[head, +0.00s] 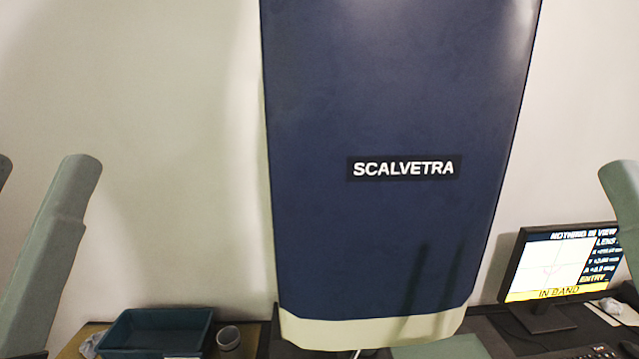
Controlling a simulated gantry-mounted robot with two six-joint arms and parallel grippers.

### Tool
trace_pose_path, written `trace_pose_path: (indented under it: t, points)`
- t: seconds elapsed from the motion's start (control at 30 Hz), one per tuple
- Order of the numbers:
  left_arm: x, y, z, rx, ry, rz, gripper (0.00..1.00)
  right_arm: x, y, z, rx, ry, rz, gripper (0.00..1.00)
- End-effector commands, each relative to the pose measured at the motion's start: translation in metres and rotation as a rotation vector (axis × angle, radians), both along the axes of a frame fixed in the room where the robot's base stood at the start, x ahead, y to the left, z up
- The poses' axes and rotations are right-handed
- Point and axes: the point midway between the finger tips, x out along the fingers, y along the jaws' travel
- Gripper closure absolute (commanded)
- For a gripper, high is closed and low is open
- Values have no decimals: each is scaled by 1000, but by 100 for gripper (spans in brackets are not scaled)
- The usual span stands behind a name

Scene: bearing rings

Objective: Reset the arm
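My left arm shows as grey-green links at the left edge of the head view. A small part of my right arm shows at the right edge. Both grippers are outside the picture, so their state and anything in them are hidden. No bearing ring can be made out.
A large dark blue panel (400,90) marked SCALVETRA fills the middle. A teal tray (150,352) and a small round cup (228,337) stand at lower left. A monitor (550,262) reading "NOTHING IN VIEW" and "IN BAND" stands at right, near a keyboard (598,352).

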Motion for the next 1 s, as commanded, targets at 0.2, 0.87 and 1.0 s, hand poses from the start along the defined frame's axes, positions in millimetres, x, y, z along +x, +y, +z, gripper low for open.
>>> trace_pose_path:
  t: [0.2,0.87,1.0]
  points:
    - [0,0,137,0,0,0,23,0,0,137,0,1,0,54]
    - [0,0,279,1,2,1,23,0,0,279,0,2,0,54]
    - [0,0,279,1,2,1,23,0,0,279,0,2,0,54]
